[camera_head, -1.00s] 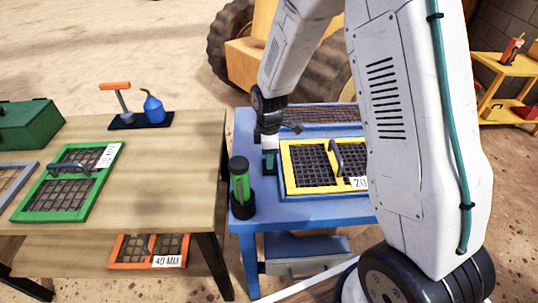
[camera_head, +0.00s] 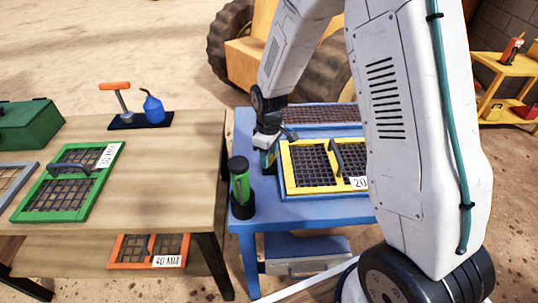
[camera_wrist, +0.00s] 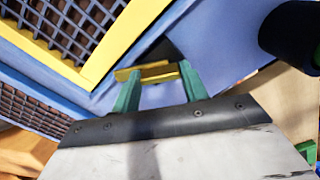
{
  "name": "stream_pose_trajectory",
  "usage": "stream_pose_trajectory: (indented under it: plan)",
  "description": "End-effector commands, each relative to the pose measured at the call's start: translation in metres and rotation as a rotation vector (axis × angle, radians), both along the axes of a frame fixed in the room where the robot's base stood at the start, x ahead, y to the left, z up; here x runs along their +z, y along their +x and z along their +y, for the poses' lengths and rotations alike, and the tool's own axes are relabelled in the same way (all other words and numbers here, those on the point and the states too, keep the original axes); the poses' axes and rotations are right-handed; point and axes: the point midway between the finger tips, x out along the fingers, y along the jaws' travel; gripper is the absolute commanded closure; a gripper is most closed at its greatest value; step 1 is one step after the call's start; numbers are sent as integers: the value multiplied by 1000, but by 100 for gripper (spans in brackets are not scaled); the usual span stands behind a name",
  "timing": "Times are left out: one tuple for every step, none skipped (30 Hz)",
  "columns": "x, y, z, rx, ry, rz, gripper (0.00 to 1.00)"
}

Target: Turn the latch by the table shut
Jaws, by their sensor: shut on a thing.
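The latch (camera_wrist: 148,73) is a small yellow bar beside the yellow screen frame (camera_wrist: 98,62), seen in the wrist view. My gripper (camera_wrist: 158,72) has its green fingers on either side of the bar and is shut on it. In the head view my gripper (camera_head: 268,158) points down at the left edge of the blue table (camera_head: 246,141), left of the yellow-framed screen (camera_head: 318,190). There the latch is mostly hidden by my fingers. I cannot tell whether its bar overlaps the frame.
A black and green cylinder (camera_head: 240,188) stands on the blue table's front left corner, close to my gripper. The wooden table (camera_head: 170,165) to the left bears a green-framed screen (camera_head: 108,170) and a blue oil can (camera_head: 153,108). A rusty mesh (camera_head: 318,115) lies behind the yellow frame.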

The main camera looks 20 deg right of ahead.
Motion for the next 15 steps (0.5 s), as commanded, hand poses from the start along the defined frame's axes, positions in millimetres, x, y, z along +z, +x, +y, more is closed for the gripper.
stream_pose_trajectory:
  plan:
    - [1, 1, 0, -44, 0, -3, 79]
    - [1, 1, 0, -72, 0, -3, 79]
    - [1, 1, 0, -110, 0, -3, 79]
    - [1, 1, 0, -139, 0, -4, 79]
    - [1, 1, 0, -167, 0, -4, 79]
    - [1, 1, 0, -205, 0, -4, 79]
    - [1, 1, 0, -234, 0, -4, 79]
    - [1, 1, 0, -262, 0, -4, 79]
    - [1, 1, 0, -300, 0, -4, 79]
    - [1, 1, 0, -329, 0, -4, 79]
    - [1, 1, 0, -357, 0, -4, 79]
    - [1, 2, 0, -395, 0, -4, 79]
    - [1, 2, 0, -424, 0, -4, 79]
    - [1, 2, 0, -452, 1, -4, 79]
    - [1, 2, 0, -490, 1, -4, 79]
